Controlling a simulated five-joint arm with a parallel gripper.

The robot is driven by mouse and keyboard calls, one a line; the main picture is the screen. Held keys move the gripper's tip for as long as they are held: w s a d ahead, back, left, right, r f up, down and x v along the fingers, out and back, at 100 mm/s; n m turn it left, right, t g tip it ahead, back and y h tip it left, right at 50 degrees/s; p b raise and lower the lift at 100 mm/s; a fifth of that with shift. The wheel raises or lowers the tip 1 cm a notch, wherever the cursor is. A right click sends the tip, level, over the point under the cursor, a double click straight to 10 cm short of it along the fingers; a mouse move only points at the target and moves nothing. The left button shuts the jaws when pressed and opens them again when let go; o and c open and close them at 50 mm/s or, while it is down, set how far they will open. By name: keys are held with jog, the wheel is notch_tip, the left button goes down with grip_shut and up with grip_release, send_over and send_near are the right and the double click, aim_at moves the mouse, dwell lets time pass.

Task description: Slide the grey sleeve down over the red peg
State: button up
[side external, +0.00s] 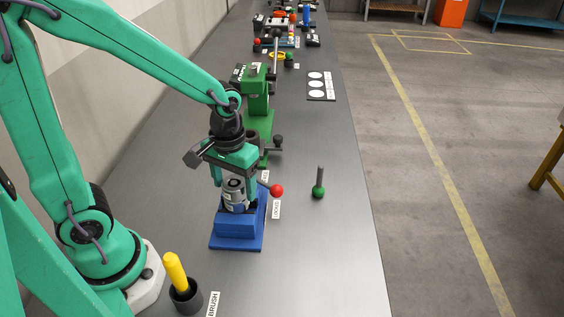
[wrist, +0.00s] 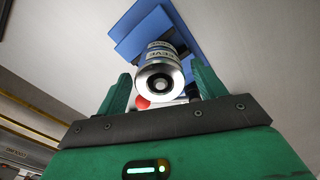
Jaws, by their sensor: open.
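The grey sleeve (side external: 235,190) is a short metal cylinder with a pale printed band, upright at the blue fixture (side external: 236,243). In the wrist view the sleeve (wrist: 160,77) shows its round end with a dark centre, lined up between my fingers. My gripper (side external: 233,180) points down just above and around the sleeve's top. Its two green fingers are open on either side in the wrist view (wrist: 160,82), and I see no contact. I cannot make out a red peg; the sleeve's inside and the fixture behind it are hidden.
A red ball knob (side external: 277,190) on a lever sticks out to the right of the fixture. A yellow-handled brush (side external: 174,270) sits in a black cup in front. The bench's right side is mostly clear.

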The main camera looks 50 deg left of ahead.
jog(key=shift+r, duration=0.1)
jog(key=shift+r, duration=3.8)
jog(key=shift+r, duration=0.1)
jog(key=s+a+r+m+t, duration=0.2)
jog(key=s+r+m+t, duration=0.1)
jog(key=s+r+t, duration=0.2)
jog(key=shift+s+a+r+m+t, duration=0.3)
jog(key=shift+s+a+r+m, duration=0.1)
jog(key=shift+r, duration=0.2)
